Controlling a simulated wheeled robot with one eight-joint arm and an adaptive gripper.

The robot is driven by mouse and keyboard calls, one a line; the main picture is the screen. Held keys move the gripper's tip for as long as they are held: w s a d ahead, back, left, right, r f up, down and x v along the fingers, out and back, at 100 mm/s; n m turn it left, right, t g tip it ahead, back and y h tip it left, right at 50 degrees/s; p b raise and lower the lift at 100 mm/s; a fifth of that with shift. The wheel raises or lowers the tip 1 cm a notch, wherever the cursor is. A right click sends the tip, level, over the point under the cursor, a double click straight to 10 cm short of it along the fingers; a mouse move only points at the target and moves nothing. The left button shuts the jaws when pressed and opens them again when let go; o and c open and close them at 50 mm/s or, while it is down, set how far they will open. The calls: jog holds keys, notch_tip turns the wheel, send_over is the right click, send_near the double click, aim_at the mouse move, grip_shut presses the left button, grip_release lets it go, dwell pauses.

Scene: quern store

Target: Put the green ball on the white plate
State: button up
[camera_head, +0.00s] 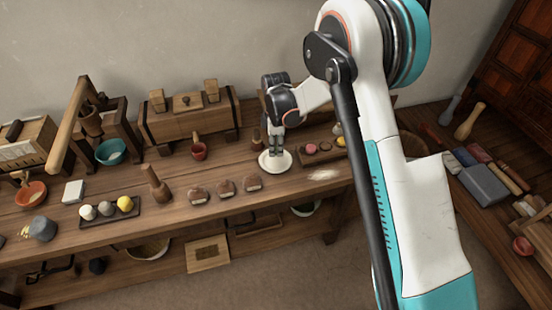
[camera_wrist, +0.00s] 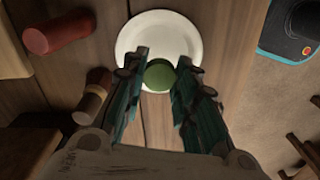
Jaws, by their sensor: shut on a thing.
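In the wrist view, the green ball (camera_wrist: 160,75) sits between my gripper's (camera_wrist: 161,72) two fingertips, and the gripper is shut on it. The white plate (camera_wrist: 133,40) is right beneath and behind the ball; the ball overlaps the plate's near part in this view. In the head view, the white plate (camera_head: 266,165) lies on the wooden bench, and my gripper (camera_head: 275,153) points down over it. The ball is hard to make out in the head view. I cannot tell whether the ball touches the plate.
A wooden tray (camera_head: 320,156) with a pink ball stands close to the plate's right. Several brown loaf-like pieces (camera_head: 226,187) lie to its front left. A red cup (camera_head: 199,151) stands to the left. A dark tray (camera_head: 97,220) holds several balls farther left.

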aim_at(276, 161)
jog(key=shift+f+b, duration=0.75)
jog(key=shift+f, duration=1.7)
jog(key=shift+f, duration=0.15)
jog(key=o, duration=0.8)
